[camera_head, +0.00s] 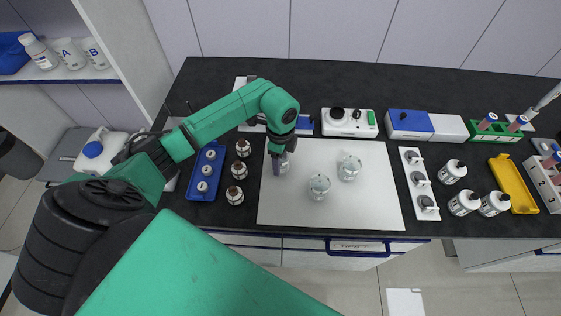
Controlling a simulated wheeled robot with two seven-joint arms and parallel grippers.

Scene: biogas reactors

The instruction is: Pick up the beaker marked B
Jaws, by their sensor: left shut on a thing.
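The white beaker marked B (95,52) stands upright on the shelf at the upper left, right of a like beaker marked A (68,53). My left gripper (280,155) is far from both, low over the left part of the pale mat (300,215) on the dark bench. It is shut on a small glass vessel (284,166), mostly hidden by the gripper; I cannot tell whether it touches the mat. Two other glass vessels, one in the middle (319,187) and one farther back (349,168), stand on the mat. My right gripper is not in view.
A white bottle (38,50) stands beside beaker A. The mat's front part is clear.

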